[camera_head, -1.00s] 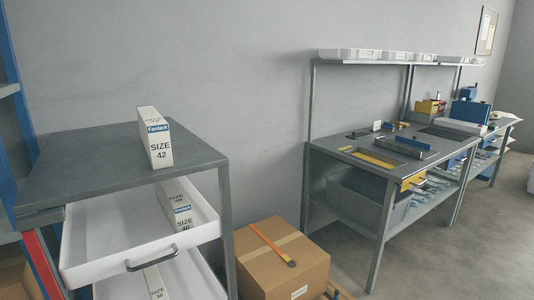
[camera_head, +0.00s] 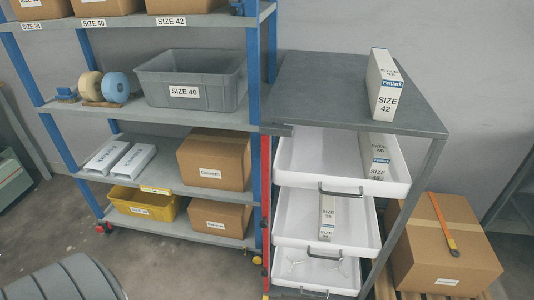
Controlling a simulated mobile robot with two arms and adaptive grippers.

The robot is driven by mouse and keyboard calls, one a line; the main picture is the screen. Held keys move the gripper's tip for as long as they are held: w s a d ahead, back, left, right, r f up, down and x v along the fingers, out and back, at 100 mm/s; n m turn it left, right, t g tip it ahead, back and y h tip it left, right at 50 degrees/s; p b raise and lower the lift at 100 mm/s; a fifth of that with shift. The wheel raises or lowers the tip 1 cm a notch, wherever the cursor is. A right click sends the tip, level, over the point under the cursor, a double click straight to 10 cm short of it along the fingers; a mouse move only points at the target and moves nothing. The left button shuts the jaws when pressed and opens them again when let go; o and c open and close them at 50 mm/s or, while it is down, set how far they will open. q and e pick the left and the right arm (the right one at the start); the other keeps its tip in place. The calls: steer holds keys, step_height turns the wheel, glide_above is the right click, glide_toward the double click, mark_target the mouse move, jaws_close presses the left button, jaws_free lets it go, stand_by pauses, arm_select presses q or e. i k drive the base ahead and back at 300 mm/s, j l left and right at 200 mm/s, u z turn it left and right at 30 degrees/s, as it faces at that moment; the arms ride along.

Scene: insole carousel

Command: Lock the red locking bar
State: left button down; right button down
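The red locking bar (camera_head: 266,205) stands upright as a narrow strip along the left front edge of the grey drawer rack (camera_head: 340,75). It is seen nearly edge-on beside the blue shelf post, so its catch and whether it is locked cannot be made out. The rack's white drawers, upper (camera_head: 315,178), middle (camera_head: 285,225) and lower (camera_head: 300,270), stick out at the front, the upper one furthest. Neither of my grippers is in view.
A size 42 box (camera_head: 385,85) stands on the rack top. A blue-framed shelf with a grey bin (camera_head: 190,95), cartons and a yellow bin (camera_head: 140,205) is directly left. A cardboard box (camera_head: 445,255) sits at the right. Floor shows at lower left.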

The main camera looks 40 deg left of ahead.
mark_target(265, 225)
steer(key=u, duration=1.15)
